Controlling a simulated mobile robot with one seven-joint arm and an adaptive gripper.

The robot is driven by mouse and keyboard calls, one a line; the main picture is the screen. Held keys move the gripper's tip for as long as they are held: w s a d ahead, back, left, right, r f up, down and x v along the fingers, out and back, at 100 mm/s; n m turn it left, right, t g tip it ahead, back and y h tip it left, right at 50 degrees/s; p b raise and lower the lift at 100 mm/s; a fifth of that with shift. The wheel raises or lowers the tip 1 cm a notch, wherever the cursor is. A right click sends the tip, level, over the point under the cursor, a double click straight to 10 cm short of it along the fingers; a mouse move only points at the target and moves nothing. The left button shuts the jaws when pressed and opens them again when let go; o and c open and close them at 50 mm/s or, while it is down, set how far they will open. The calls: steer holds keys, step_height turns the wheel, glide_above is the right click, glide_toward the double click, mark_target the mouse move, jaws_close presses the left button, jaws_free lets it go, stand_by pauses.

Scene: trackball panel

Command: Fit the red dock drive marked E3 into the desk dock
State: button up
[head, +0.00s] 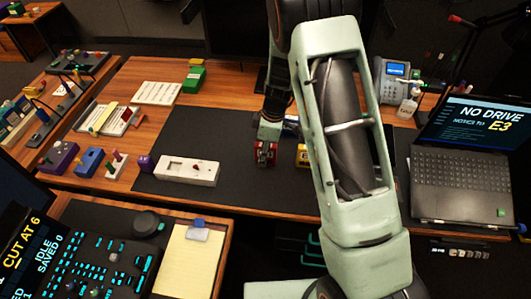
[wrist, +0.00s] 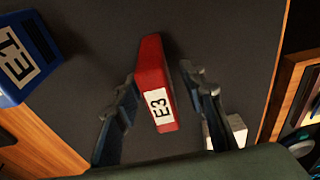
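The red drive marked E3 (wrist: 158,85) lies on the dark desk mat, its white label facing the wrist camera. In the head view the red drive (head: 265,155) shows just under my gripper (head: 267,140). In the wrist view my gripper (wrist: 163,75) is open, with one finger on each side of the drive. The left finger is close to it; a gap shows on the right. I cannot tell whether the left finger touches. A pale grey box with a slot, apparently the desk dock (head: 187,171), lies left of the drive on the mat.
A blue labelled drive (wrist: 22,58) is near the left edge of the wrist view. A laptop (head: 465,165) reads "NO DRIVE". Mat (head: 210,125) behind the dock is clear.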

steer(key=shift+a+f, duration=0.15)
steer(key=shift+f, duration=0.65)
jaws_close()
steer(key=shift+r, duration=0.15)
